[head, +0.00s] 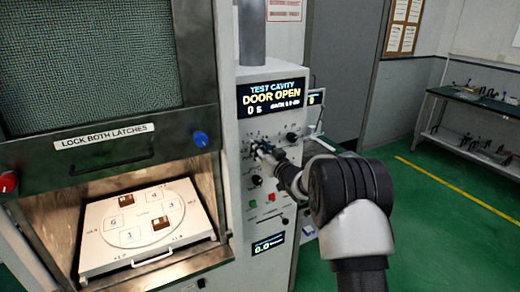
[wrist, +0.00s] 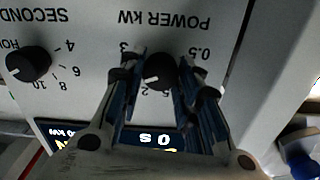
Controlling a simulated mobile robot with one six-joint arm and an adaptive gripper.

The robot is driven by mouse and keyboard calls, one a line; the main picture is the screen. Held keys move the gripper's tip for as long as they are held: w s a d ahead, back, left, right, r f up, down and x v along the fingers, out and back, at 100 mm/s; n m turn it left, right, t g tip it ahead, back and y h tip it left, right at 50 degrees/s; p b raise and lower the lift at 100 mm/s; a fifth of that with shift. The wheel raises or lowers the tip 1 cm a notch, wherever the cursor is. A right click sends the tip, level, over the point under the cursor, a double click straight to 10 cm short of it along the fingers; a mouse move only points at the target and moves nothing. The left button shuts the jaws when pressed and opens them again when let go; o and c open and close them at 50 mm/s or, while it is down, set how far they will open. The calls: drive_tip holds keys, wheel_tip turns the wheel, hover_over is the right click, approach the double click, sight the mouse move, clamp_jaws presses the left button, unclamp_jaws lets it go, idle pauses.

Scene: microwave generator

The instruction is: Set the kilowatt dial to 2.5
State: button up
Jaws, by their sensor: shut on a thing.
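The kilowatt dial (wrist: 161,68) is a round black knob under the words POWER kW, which appear upside down in the wrist view. Its white pointer mark faces the lower left of the picture, near a partly hidden number beside the left finger. The numbers 3 and 0.5 show at its upper left and upper right. My gripper (wrist: 163,82) has its two dark blue fingers on either side of the knob, shut on it. In the head view my gripper (head: 263,151) reaches the control panel (head: 234,160), and its fingers hide the dial.
A SECONDS knob (wrist: 27,64) sits left of the dial in the wrist view. The display (head: 272,98) reads DOOR OPEN and 0 s. Other knobs (head: 292,136) and coloured buttons (head: 270,197) are close to my gripper. The open cavity holds a white tray (head: 105,263).

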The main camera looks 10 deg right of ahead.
drive_tip(key=o, duration=1.1)
drive_tip(key=shift+c, duration=0.2)
drive_tip(key=v, duration=1.2)
drive_tip(key=shift+r, duration=0.1)
drive_tip(key=s+d+r+m+g+h+b, duration=0.1)
drive_tip(key=s+r+g+h, duration=0.15)
drive_tip(key=s, duration=0.55)
drive_tip(key=s+d+r+m+g+h+b, duration=0.1)
drive_tip(key=s+r+g+h, duration=0.2)
drive_tip(key=s, duration=0.6)
drive_tip(key=s+a+f+g, duration=0.2)
drive_tip(key=s+f, duration=0.1)
drive_tip(key=s, duration=0.6)
drive_tip(key=s+a+f+g+b, duration=0.1)
drive_tip(key=s+a+f+g, duration=0.1)
drive_tip(key=s, duration=0.8)
drive_tip(key=s+a+f+g, duration=0.2)
drive_tip(key=s+f+g, duration=0.1)
drive_tip(key=s, duration=0.6)
drive_tip(key=shift+s+f+b, duration=0.3)
drive_tip(key=shift+s+b, duration=0.05)
drive_tip(key=shift+s, duration=0.05)
